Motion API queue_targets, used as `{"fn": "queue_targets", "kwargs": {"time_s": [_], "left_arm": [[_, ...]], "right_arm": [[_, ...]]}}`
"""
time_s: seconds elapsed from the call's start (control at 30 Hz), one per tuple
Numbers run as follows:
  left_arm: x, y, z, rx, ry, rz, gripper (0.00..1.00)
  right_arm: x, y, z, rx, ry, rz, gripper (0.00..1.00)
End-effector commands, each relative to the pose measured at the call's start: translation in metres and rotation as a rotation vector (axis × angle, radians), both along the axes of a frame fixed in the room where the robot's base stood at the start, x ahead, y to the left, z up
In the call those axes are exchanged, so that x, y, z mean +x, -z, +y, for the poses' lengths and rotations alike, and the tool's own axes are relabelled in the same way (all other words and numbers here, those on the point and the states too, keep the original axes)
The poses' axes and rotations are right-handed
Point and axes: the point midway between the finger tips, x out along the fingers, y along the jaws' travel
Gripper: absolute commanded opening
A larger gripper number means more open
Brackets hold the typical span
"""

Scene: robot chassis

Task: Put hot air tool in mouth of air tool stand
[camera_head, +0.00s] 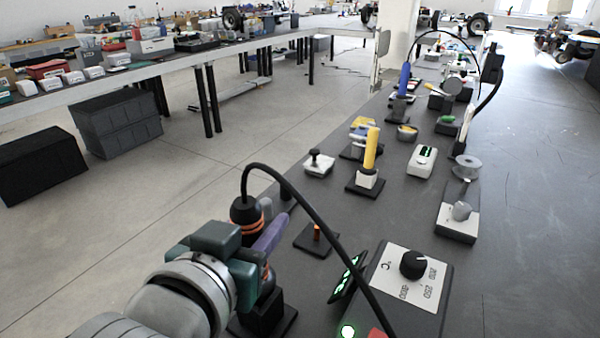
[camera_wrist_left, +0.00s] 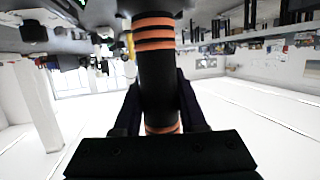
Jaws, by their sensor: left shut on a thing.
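The hot air tool (camera_head: 246,218) is a black cylinder with orange rings and a black cable coming off its top. It stands roughly upright in my left gripper (camera_head: 262,246), which is shut around its body. In the left wrist view the black and orange-ringed tool (camera_wrist_left: 157,75) runs between the two dark fingers (camera_wrist_left: 160,108). Below it in the head view is a black block on a black plate, apparently the air tool stand (camera_head: 262,316). The gripper and tool partly hide the stand, so I cannot tell whether the tool's lower end is inside its mouth.
The cable (camera_head: 322,215) arcs right across a control station (camera_head: 408,285) with a black knob and green display.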

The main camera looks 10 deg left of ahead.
Motion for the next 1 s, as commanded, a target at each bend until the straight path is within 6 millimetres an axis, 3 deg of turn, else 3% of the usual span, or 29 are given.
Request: {"fn": "queue_targets", "kwargs": {"time_s": [1.0], "left_arm": [[0.001, 0.026, 0.000, 0.000, 0.000, -0.003, 0.00]], "right_arm": [[0.000, 0.022, 0.000, 0.000, -0.001, 0.000, 0.00]]}}
